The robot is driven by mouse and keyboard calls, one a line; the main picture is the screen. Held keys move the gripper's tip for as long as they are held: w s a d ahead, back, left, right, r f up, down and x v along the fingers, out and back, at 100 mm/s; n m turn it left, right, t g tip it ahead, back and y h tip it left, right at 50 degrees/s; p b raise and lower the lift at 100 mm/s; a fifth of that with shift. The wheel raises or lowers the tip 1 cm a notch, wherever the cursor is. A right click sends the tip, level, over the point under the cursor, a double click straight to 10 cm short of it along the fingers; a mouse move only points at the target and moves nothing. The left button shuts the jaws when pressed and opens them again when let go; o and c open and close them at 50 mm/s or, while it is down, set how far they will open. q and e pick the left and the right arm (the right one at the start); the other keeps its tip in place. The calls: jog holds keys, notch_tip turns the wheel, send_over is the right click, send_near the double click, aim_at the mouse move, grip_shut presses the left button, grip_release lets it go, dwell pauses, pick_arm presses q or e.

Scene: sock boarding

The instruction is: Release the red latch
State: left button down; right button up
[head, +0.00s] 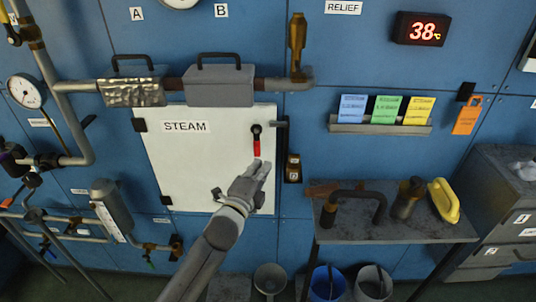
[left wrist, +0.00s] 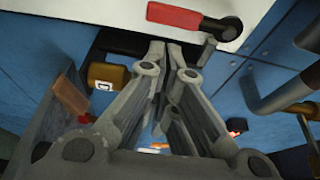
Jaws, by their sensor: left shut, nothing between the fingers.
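The red latch (head: 257,148) is on the white panel marked STEAM (head: 190,165). Its red handle hangs straight down from a black pivot near the panel's right edge. In the left wrist view the red handle (left wrist: 174,17) and its black pivot lie across the top. My left gripper (head: 262,166) is just below the handle's lower end in the head view, shut and empty. In the left wrist view its fingertips (left wrist: 165,47) converge below the handle, with a small visible gap to it. I cannot tell the exact depth between them. My right gripper is in neither view.
A small brass-and-black fitting (head: 293,167) is on the wall right of the panel. A grey shelf (head: 420,228) at right holds a curved pipe handle (head: 352,197), a brass item (head: 408,197) and a yellow item (head: 444,200). Pipes run above the panel.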

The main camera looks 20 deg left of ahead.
aim_at(257, 141)
pick_arm(q)
jog(key=shift+w+d+p, duration=0.15)
jog(key=shift+w+p, duration=0.2)
jog(key=shift+w, duration=2.5)
jog(key=shift+w, duration=0.15)
